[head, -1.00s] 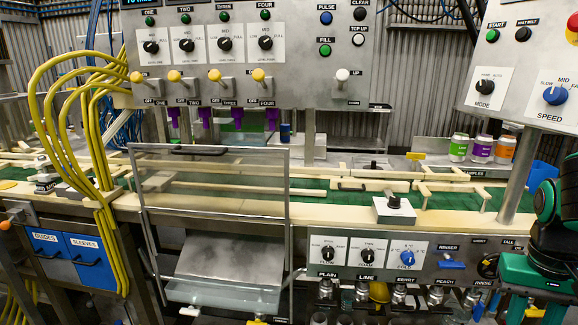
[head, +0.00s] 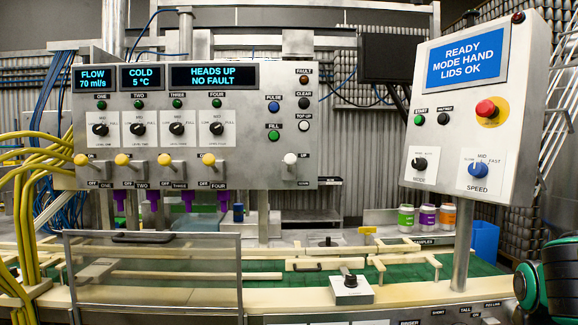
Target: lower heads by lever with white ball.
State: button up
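The lever with the white ball (head: 290,159) sits at the lower right of the filler panel (head: 330,165) in the head view. Its ball is at the upper end, by a small label that seems to read UP, with another label below it. The panel's display (head: 213,75) reads HEADS UP, NO FAULT. Purple filling heads (head: 187,199) hang below the panel. Part of my arm, black and green, shows at the lower right edge, well away from the lever. My gripper's fingers are not in view.
Several yellow-ball levers (head: 164,159) line the panel left of the white one. A clear guard (head: 150,275) stands in front of the heads. At right stands a control box (head: 475,110) on a post (head: 463,250), between my arm and the lever. Three sample cans (head: 427,216) stand behind.

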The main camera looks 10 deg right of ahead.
aim_at(290, 160)
jog(key=z, duration=0.9)
jog(key=k, duration=1.15)
jog(key=u, duration=1.15)
jog(key=i, duration=1)
jog(key=u, duration=0.05)
